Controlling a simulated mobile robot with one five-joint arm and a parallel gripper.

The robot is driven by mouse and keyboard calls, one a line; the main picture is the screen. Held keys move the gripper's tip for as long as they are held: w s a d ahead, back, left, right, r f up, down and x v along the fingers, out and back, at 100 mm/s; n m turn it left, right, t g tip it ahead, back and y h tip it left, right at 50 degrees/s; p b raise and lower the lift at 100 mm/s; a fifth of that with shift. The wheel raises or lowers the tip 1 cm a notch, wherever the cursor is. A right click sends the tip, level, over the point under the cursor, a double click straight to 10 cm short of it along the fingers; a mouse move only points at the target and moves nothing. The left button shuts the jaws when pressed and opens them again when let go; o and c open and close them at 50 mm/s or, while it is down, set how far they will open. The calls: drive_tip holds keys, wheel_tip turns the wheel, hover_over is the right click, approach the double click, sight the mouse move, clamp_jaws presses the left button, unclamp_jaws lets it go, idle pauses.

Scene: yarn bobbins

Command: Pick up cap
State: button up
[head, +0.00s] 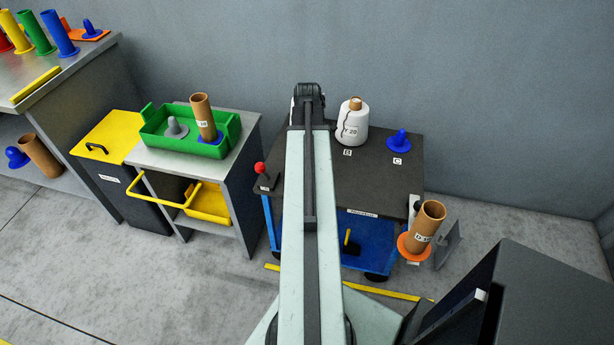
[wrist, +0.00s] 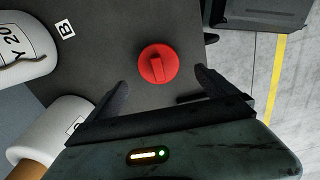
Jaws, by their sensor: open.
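How high the fingers are above the tabletop is hard to tell. In the head view my arm hides the cap and the gripper. A blue cone-shaped piece (head: 398,140) stands by label C on the same dark table (head: 370,185).
A white yarn bobbin (head: 353,123) stands by label B; it also shows in the wrist view (wrist: 22,45). Another white bobbin (wrist: 50,125) is close to my left finger. A red-knobbed lever (head: 261,169) stands at the table's left edge. A green tray (head: 165,140) is farther left.

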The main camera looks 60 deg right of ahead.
drive_tip(key=f+b, duration=0.1)
drive_tip(key=f, duration=0.1)
drive_tip(key=f+b, duration=0.1)
drive_tip(key=b, duration=0.1)
drive_tip(key=f+b, duration=0.2)
drive_tip(key=shift+s+d+f, duration=0.15)
drive_tip(key=shift+s+f, duration=0.1)
drive_tip(key=shift+f, duration=0.05)
drive_tip(key=shift+r, duration=0.2)
drive_tip(key=c, duration=1.4)
wheel_tip(320, 180, up, 10)
drive_tip(key=p, duration=1)
drive_tip(key=shift+r, duration=0.15)
